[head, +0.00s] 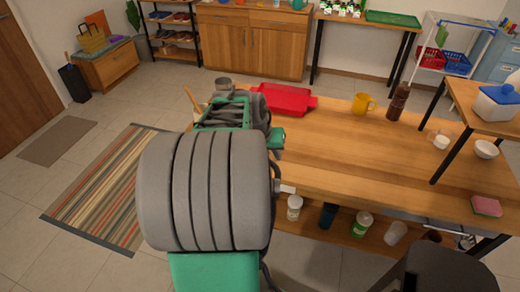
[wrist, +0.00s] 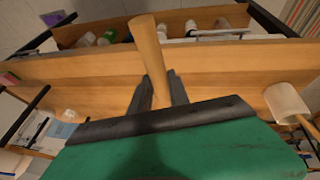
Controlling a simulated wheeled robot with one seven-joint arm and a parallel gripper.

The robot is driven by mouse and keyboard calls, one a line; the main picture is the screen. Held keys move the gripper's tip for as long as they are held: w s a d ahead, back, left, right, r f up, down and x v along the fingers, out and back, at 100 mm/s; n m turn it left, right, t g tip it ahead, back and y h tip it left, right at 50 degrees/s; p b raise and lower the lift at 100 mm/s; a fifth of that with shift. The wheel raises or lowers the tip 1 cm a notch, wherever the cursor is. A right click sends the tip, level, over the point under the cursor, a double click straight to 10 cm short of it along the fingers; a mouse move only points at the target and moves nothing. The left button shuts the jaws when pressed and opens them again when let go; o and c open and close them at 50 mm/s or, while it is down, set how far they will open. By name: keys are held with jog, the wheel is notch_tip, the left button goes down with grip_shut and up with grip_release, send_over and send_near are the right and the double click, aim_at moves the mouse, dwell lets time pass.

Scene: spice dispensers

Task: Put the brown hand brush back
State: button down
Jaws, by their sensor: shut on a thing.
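In the wrist view, the dark fingers of my gripper (wrist: 160,92) are shut around a light-brown wooden handle (wrist: 147,45), which I take to be the brown hand brush. The handle stands out beyond the fingers and leans slightly. Its lower part is hidden behind the dark edge of my gripper, and no bristles show. In the head view, my arm covers the grip, so the held brush cannot be made out there. My gripper is at the left end of the wooden table (head: 340,150).
A red tray-like thing (head: 285,98) lies right of my wrist. A yellow mug (head: 362,103) and a brown bottle (head: 398,100) stand farther right. A pale pot-like thing (wrist: 285,102) is at the wrist view's right. Jars (head: 294,207) stand on the lower shelf. The table's middle is clear.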

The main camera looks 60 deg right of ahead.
jog(key=shift+m, duration=0.4)
jog(key=w+d+f+p, duration=0.1)
jog(key=w+d+f, duration=0.1)
jog(key=w+f, duration=0.1)
jog(key=w+d+f+p, duration=0.1)
jog(key=w+d+f, duration=0.1)
jog(key=w, duration=0.1)
jog(key=w+d+f+p, duration=0.1)
jog(key=w+d+f, duration=0.1)
jog(key=w+f, duration=0.1)
jog(key=shift+d+f, duration=0.3)
jog(key=shift+f, duration=0.05)
jog(key=shift+w+d+f, duration=0.1)
jog(key=shift+w+f, duration=0.1)
jog(key=shift+f, duration=0.1)
notch_tip(320, 180, down, 3)
jog(key=shift+w+d+f+p, duration=0.1)
jog(key=shift+w+f+p, duration=0.1)
jog(key=shift+p, duration=0.45)
jog(key=shift+f+b, duration=0.35)
jog(key=c, duration=1.2)
grip_release()
jog(key=shift+r, duration=0.15)
jog(key=shift+c, duration=0.2)
